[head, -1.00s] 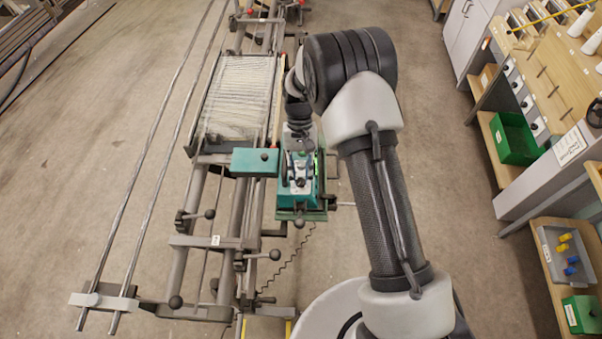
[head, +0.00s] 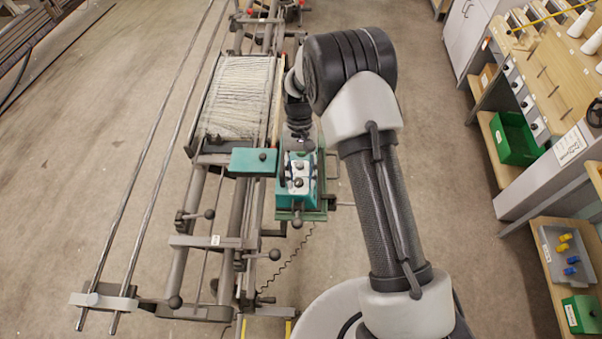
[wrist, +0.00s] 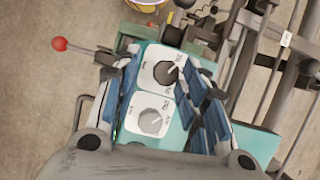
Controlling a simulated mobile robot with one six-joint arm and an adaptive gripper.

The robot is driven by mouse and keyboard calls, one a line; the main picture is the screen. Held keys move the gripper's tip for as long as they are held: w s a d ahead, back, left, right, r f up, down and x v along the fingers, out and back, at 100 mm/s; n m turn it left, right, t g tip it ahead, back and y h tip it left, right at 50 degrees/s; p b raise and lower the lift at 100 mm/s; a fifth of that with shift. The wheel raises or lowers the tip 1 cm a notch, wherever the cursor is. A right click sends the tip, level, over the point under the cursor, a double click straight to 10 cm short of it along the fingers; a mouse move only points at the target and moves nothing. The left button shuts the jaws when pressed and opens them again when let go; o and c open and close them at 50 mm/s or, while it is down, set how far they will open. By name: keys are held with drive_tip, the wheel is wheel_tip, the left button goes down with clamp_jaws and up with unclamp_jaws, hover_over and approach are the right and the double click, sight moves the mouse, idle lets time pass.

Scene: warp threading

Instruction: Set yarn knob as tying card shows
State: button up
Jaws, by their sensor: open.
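A teal control box (head: 308,196) with a white panel is mounted on the side of the warping machine. In the wrist view the teal box (wrist: 182,128) carries two dials: a dark grey knob (wrist: 165,72) on the farther plate and a lighter grey knob (wrist: 150,121) on the nearer one. The dial lettering is too small to read. My gripper (wrist: 160,74) is open, its blue fingers on either side of the panel and no knob visibly clamped. In the head view my arm partly hides it. I cannot make out which knob is for yarn, nor identify the tying card surely.
A red-ball lever (wrist: 60,44) sticks out beside the box. The machine's white-threaded frame (head: 238,95) lies beyond it. A bench at right holds a printed card (head: 569,146), a green bin (head: 515,140) and a grey tray (head: 562,252). Open floor separates bench and machine.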

drive_tip(key=v, duration=0.8)
idle(0.5)
